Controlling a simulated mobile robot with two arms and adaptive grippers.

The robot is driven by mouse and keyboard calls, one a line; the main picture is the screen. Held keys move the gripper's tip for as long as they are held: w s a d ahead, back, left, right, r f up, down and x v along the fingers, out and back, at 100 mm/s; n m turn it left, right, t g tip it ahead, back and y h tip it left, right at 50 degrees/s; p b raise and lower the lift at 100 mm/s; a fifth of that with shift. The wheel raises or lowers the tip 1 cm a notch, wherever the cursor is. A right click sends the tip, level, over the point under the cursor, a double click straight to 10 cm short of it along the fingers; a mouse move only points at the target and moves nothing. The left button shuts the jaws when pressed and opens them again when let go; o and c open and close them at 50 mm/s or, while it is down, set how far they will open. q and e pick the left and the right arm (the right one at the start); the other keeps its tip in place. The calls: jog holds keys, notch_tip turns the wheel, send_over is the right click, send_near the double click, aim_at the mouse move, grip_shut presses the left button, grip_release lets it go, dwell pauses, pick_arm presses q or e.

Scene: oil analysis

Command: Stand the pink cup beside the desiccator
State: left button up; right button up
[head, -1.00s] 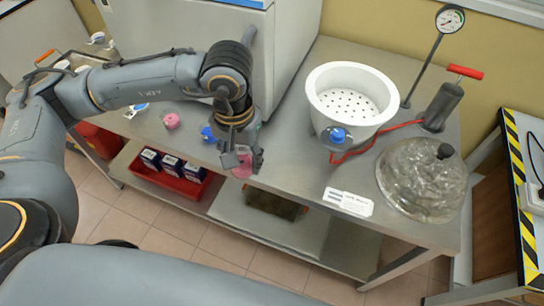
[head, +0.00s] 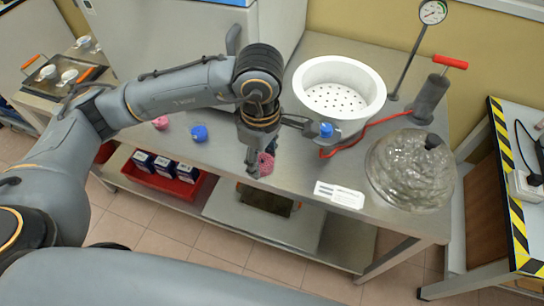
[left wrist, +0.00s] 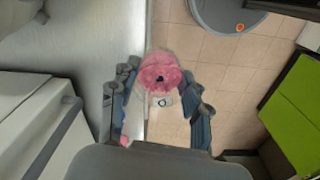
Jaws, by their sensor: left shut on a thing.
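My left gripper (head: 258,166) is shut on the pink cup (head: 267,163), above the steel bench's front edge. The fingers partly hide the cup in the head view. In the left wrist view the cup (left wrist: 162,72) sits between the two fingers of the left gripper (left wrist: 157,88), with tiled floor behind. My right gripper is not in view.
A white label card (head: 339,195) lies in front of the desiccator. A red hose (head: 372,138) runs to a pump (head: 431,100) with a red handle. A blue cup (head: 199,133) and another pink item (head: 160,123) stand left. A gauge (head: 433,12) stands behind.

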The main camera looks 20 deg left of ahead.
pick_arm(q)
jog(key=n, duration=0.2)
jog(key=d+n, duration=0.1)
jog(key=shift+w+d+n, duration=0.1)
jog(key=shift+d+n, duration=0.2)
jog(key=shift+n, duration=0.1)
jog(key=d+n, duration=0.5)
jog(key=n, duration=0.7)
jog(key=w+a+f+p, duration=0.1)
jog(key=w+a+f, duration=0.1)
jog(key=w+f, duration=0.1)
jog(key=w+a+f+p, duration=0.1)
jog(key=w+a+f, duration=0.2)
jog(key=w, duration=0.1)
jog(key=w+a+f+p, duration=0.1)
jog(key=w+a+f, duration=0.2)
jog(key=w, duration=0.1)
jog(key=shift+f, duration=0.15)
jog(key=shift+w+f+p, duration=0.15)
jog(key=shift+f+p, duration=0.1)
jog(key=shift+p, duration=0.05)
jog(key=f, duration=0.3)
jog(key=shift+w+a+p, duration=0.2)
jog(key=shift+p, duration=0.1)
jog(key=shift+f, duration=0.3)
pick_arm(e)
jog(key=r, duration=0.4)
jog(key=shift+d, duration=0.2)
